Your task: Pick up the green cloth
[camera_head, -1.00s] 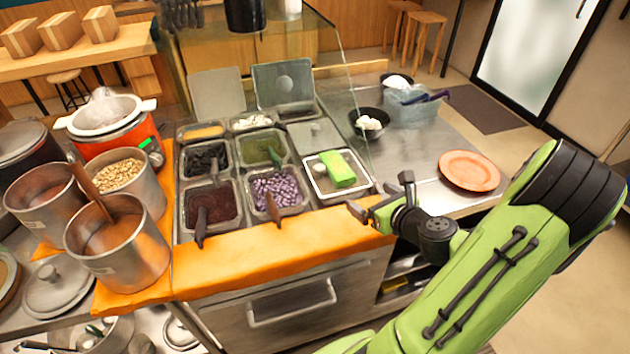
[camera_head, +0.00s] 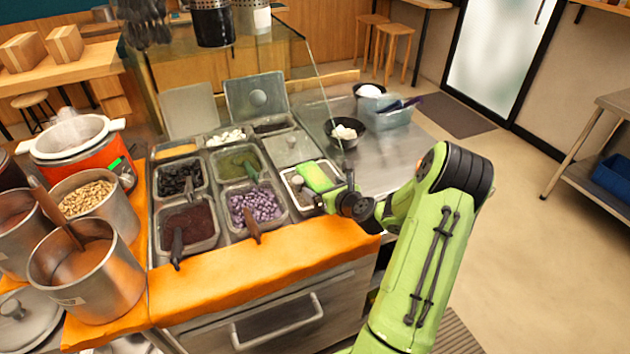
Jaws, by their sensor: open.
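The green cloth (camera_head: 314,177) lies in a metal tray (camera_head: 288,176) at the right end of the topping counter, folded into a flat, bright block. My gripper (camera_head: 322,200) is at the front of that tray, just in front of the cloth. The gripper is open. Its fingers are small and dark here, and I cannot tell whether they touch the cloth. My wrist and gripper hide the tray's front right corner and part of the cloth's near end.
Tubs of purple cubes (camera_head: 254,205) and dark red paste (camera_head: 190,227) with spoon handles stand left of the tray. An orange cloth (camera_head: 260,268) covers the counter's front edge. A glass panel (camera_head: 305,75) rises behind. A black bowl (camera_head: 344,140) stands at the back right.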

